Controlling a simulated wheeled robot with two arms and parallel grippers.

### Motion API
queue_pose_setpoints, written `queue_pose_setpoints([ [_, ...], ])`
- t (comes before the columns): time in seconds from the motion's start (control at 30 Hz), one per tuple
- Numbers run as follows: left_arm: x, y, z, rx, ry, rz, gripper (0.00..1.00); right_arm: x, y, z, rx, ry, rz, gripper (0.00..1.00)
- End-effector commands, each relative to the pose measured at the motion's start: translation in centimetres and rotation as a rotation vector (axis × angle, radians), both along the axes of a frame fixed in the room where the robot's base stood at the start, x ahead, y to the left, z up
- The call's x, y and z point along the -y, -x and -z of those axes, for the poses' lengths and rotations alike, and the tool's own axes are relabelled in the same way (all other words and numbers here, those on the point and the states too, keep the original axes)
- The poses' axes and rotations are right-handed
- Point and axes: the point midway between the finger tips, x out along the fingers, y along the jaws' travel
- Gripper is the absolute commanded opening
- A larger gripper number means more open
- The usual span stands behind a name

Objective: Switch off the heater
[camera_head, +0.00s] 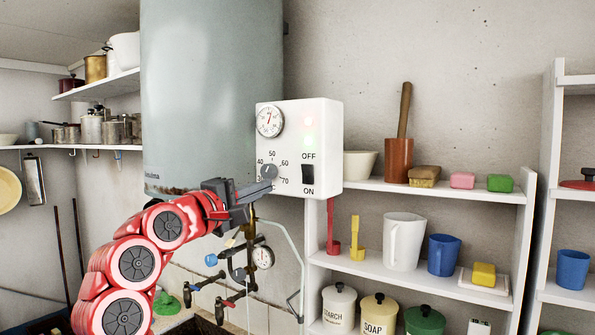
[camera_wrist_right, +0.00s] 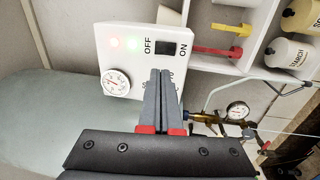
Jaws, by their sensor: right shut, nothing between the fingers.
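The heater's white control box (camera_head: 328,150) is mounted at the front of the large grey-green tank (camera_head: 212,90). Its black rocker switch (camera_head: 308,178) sits between OFF above and ON below; it also shows in the wrist view (camera_wrist_right: 172,49). A reddish light (camera_head: 309,121) glows above a fainter greenish one. A round gauge (camera_head: 269,120) and a grey temperature knob (camera_head: 268,172) are on the box's left side. My right gripper (camera_head: 270,186) is shut and empty, just below the knob and left of the switch. Its fingertips (camera_wrist_right: 160,72) point at the box. My left gripper is out of view.
Shelves (camera_head: 430,190) with a jug (camera_head: 403,240), soaps and a pestle stand close on the right. The space in front of the switch looks clear.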

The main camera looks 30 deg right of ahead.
Motion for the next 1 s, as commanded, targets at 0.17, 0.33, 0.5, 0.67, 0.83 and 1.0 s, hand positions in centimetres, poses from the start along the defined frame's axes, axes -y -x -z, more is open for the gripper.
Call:
queue_pose_setpoints([
  [0.17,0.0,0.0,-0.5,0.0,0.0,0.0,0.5,0.8,-0.3,-0.3,0.0,0.001,0.001,0.0],
  [0.33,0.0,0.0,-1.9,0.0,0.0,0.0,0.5,3.4,-1.3,-0.9,-0.001,0.001,0.005,0.0],
  [0.5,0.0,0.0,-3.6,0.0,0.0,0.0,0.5,6.8,-2.8,-1.4,-0.003,0.0,0.003,0.0],
  [0.67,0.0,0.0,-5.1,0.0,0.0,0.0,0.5,9.7,-4.0,-1.8,-0.001,0.003,0.001,0.0],
  [0.83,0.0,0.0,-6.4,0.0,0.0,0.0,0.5,11.8,-4.8,-1.9,0.0,0.001,0.001,0.0],
  [1.0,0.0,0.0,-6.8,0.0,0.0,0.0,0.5,12.7,-5.3,-1.8,0.002,0.0,-0.001,0.0],
])
